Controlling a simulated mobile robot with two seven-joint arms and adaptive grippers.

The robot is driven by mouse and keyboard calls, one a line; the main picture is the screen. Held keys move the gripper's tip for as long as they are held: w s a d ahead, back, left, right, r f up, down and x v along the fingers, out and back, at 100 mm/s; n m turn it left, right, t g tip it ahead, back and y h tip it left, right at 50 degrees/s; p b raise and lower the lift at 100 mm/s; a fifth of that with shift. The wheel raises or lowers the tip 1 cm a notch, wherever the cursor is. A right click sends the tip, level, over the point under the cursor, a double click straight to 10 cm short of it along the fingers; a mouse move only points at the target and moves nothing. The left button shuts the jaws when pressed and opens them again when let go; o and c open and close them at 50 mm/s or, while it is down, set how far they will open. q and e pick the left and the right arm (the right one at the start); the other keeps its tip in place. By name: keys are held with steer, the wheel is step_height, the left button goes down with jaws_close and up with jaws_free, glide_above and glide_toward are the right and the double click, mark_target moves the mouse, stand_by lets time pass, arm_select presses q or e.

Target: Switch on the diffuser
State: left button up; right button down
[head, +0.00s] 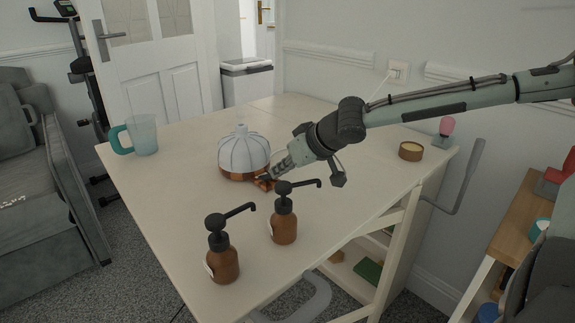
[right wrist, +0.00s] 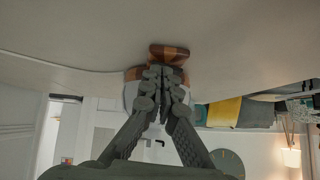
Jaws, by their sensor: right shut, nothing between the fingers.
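The diffuser (head: 244,153) is a ribbed white dome with a small neck on a copper-brown base, standing upright on the table. A small copper-brown block (head: 265,184) sticks out at the front right of its base. My right gripper (head: 268,176) is shut and empty, with its fingertips right at this block. The right wrist view looks upside down. There my fingertips (right wrist: 166,68) come together just below the block (right wrist: 168,53) and hide the middle of the diffuser (right wrist: 131,94). I cannot tell if the tips touch the block. My left gripper is not in view.
Two brown pump bottles stand close by on the near side: one (head: 284,225) just below my gripper, one (head: 223,262) farther left. A teal-handled mug (head: 143,135) is at the left, and a small candle tin (head: 411,151) at the right. The table (head: 170,190) is clear at left.

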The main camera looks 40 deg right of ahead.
steer(key=shift+v, duration=0.75)
steer(key=shift+s+a+r, duration=0.15)
steer(key=shift+s+r, duration=0.45)
steer(key=shift+r, duration=0.1)
steer(key=shift+s+d+r, duration=0.25)
steer(key=shift+s+r, duration=0.2)
steer(key=shift+s, duration=0.05)
steer(key=shift+v, duration=1.25)
steer(key=shift+s+f, duration=0.1)
steer(key=shift+f, duration=0.1)
